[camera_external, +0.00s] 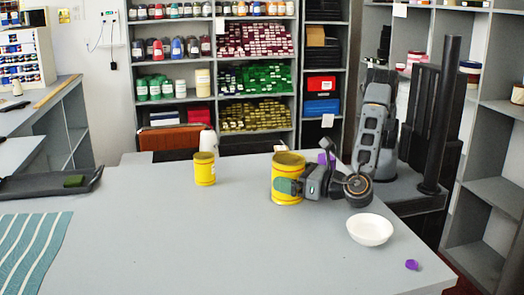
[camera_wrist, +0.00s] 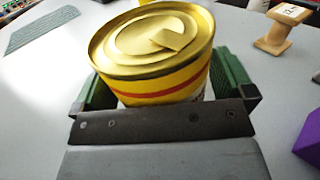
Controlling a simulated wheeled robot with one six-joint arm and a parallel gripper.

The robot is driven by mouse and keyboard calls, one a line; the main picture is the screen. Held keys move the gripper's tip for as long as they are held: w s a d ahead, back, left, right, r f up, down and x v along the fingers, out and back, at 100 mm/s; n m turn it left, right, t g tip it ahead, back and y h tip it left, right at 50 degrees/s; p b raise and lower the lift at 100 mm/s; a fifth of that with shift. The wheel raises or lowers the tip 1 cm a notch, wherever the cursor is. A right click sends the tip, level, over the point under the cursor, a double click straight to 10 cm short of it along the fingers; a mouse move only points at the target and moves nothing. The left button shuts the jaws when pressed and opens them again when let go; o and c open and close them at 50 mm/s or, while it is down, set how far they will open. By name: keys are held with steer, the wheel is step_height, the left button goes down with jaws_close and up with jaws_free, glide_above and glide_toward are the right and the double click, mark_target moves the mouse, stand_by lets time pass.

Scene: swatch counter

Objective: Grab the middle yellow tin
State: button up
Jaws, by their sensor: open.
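A large yellow tin (camera_external: 287,166) stands upright on the counter, right of the picture's centre. A smaller-looking yellow tin (camera_external: 204,172) stands apart to its left. I see only these two tins clearly in the external view. My gripper (camera_external: 284,187) is at the larger tin, reaching it from the right, with a green finger in front of it. In the wrist view, this tin (camera_wrist: 152,58) has a gold pull-tab lid and a red band. It sits between the two green fingers of my open gripper (camera_wrist: 163,92). Its lower part is hidden by the gripper body.
A white bowl (camera_external: 370,232) and a small purple object (camera_external: 411,265) lie to the right. A wooden spool (camera_wrist: 283,30) is right of the tin. A dark tray (camera_external: 30,190) and striped cloth (camera_external: 32,245) are at the left. The front middle of the counter is clear.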

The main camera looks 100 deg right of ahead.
steer(key=shift+w, duration=0.1)
steer(key=c, duration=1.1)
steer(key=shift+r, duration=0.15)
